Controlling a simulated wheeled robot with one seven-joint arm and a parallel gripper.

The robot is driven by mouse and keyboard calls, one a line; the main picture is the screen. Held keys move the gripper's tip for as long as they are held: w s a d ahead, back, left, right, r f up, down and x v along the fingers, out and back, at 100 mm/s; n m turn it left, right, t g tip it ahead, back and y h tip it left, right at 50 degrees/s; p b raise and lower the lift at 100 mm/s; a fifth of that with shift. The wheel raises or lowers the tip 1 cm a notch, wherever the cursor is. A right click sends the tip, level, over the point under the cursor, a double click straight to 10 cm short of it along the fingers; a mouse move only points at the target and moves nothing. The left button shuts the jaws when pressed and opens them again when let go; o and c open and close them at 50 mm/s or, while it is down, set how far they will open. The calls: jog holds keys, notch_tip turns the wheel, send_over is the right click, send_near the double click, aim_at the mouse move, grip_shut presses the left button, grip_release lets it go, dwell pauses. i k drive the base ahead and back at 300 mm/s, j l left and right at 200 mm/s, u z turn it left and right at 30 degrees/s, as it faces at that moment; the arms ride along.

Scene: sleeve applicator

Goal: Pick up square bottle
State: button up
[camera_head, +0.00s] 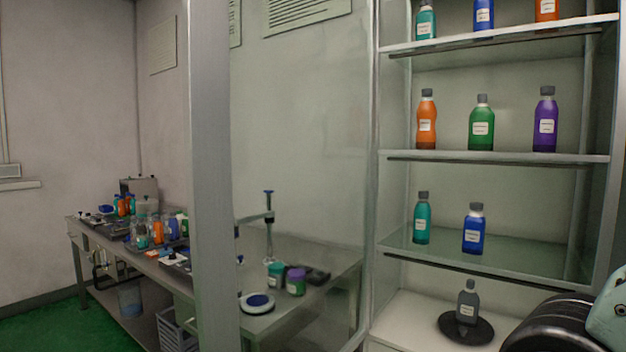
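Several labelled bottles stand upright in the cabinet on the right. An orange bottle (426,120), a green bottle (481,125) and a purple bottle (545,122) are on the middle shelf. A teal bottle (422,219) and a blue bottle (473,230) are on the shelf below. A dark grey bottle (467,303) stands on a round black disc (485,331) at the cabinet's bottom. I cannot tell for sure which one is the square bottle. The dark rounded part at the lower right appears to be my arm; my gripper's fingers are not in view.
A grey upright post (211,180) and a clear panel stand left of the cabinet. Behind them a long workbench (150,268) holds several bottles and lab items. A blue bucket (130,300) is under it. The green floor (50,330) is clear at the lower left.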

aim_at(425, 21)
jog(key=j+z, duration=0.2)
jog(key=j, duration=0.35)
jog(key=i+j+z, duration=0.15)
jog(key=j, duration=0.45)
jog(key=j+z, duration=0.2)
jog(key=j, duration=0.35)
jog(key=k+j+z, duration=0.15)
jog(key=j, duration=0.4)
jog(key=j+z, duration=0.2)
jog(key=j, duration=0.4)
jog(key=k+j+z, duration=0.15)
jog(key=j, duration=0.35)
jog(key=i+l, duration=0.1)
jog(key=l, duration=0.25)
jog(key=i+l, duration=0.15)
jog(key=l, duration=0.15)
jog(key=i+l+u, duration=0.1)
jog(key=l, duration=0.25)
jog(key=i+l, duration=0.15)
jog(key=l, duration=0.2)
jog(key=i+l+u, duration=0.15)
jog(key=i+l, duration=0.15)
jog(key=i+l+u, duration=0.15)
jog(key=i+l, duration=0.15)
jog(key=l, duration=0.25)
